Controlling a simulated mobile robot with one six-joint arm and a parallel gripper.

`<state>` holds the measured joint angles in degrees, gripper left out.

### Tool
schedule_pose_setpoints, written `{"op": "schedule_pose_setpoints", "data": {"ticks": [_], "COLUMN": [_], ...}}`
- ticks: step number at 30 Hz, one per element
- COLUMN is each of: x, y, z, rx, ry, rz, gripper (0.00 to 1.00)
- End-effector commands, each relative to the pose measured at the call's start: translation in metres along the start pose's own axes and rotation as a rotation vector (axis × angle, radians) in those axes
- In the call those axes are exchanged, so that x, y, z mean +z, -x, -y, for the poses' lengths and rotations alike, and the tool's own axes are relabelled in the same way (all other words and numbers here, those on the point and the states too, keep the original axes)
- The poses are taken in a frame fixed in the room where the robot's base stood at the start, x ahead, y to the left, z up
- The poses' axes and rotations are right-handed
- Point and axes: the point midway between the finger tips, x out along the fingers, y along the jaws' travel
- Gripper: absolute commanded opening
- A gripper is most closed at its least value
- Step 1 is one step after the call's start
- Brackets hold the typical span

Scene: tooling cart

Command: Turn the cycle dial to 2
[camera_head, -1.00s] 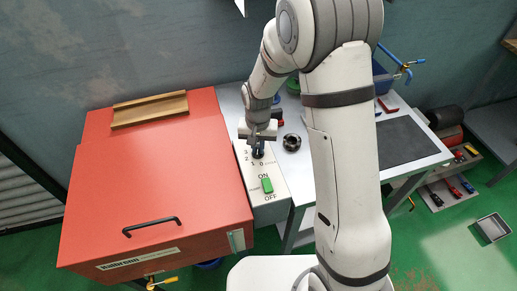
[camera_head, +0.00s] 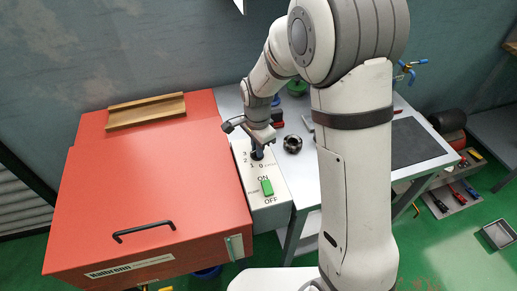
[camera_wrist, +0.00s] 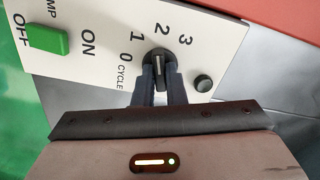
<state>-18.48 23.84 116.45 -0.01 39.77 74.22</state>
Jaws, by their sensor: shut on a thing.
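The black cycle dial (camera_wrist: 158,56) sits on the pale control panel (camera_head: 246,182), with 0, 1, 2 and 3 printed around it. My gripper (camera_wrist: 160,76) is shut on the dial, one dark finger on each side of its grip bar. In the wrist view the bar, with a light line along it, runs up and down, in line with the 2. The fingers partly hide the dial's lower side. In the head view my gripper (camera_head: 257,151) reaches down onto the dial, which is mostly hidden there.
The green pump switch (camera_head: 267,187) is on the same panel, and it also shows in the wrist view (camera_wrist: 47,39). A small black button (camera_wrist: 203,83) is beside the dial. A black ring (camera_head: 292,144) lies on the bench at right.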

Motion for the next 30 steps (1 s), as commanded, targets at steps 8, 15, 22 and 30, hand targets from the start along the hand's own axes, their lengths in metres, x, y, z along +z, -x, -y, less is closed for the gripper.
{"op": "schedule_pose_setpoints", "data": {"ticks": [8, 15, 22, 30], "x": [0.0002, 0.0005, 0.0006, 0.0009], "y": [0.0008, 0.0014, 0.0018, 0.0016], "z": [0.0018, 0.0021, 0.0024, 0.0022], "rx": [-0.005, -0.006, -0.007, -0.006], "ry": [-0.111, -0.143, -0.144, -0.143], "rz": [-0.001, -0.001, -0.001, -0.001], "gripper": [0.00, 0.00, 0.00, 0.22]}}
